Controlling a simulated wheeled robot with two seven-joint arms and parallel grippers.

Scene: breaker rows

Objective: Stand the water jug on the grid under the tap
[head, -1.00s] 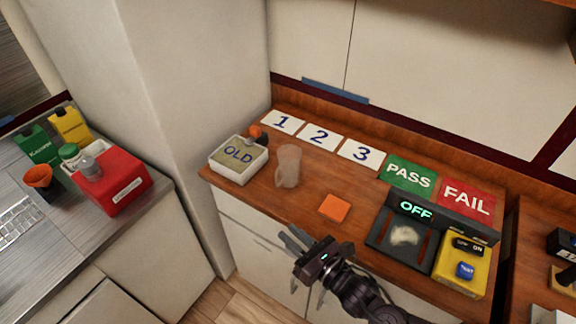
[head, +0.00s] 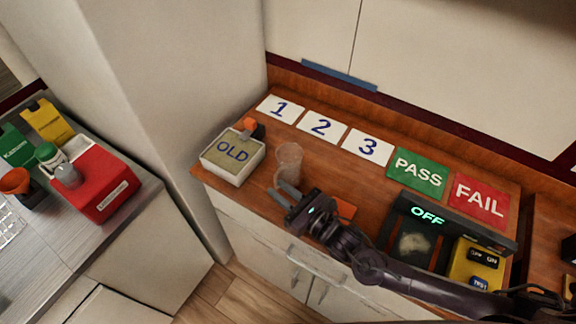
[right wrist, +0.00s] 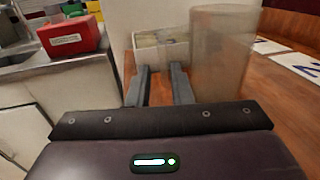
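A translucent, pale jug-like vessel (head: 289,160) stands upright on the wooden counter, right of the white OLD tray. It also shows in the right wrist view (right wrist: 222,62), just right of the fingers. My right gripper (head: 282,194) is at the counter's front edge, close in front of the vessel. In the right wrist view its two fingers (right wrist: 160,82) are apart with nothing between them. I cannot tell whether a finger touches the vessel. No tap or grid can be made out. My left gripper is not in view.
The white OLD tray (head: 238,176) stands at the counter's left end. Number cards, including card 2 (head: 321,127), lie behind. An orange square (head: 345,207) is partly behind my arm. A black device reading OFF (head: 427,215) stands right. A red box (head: 98,183) sits on the left counter.

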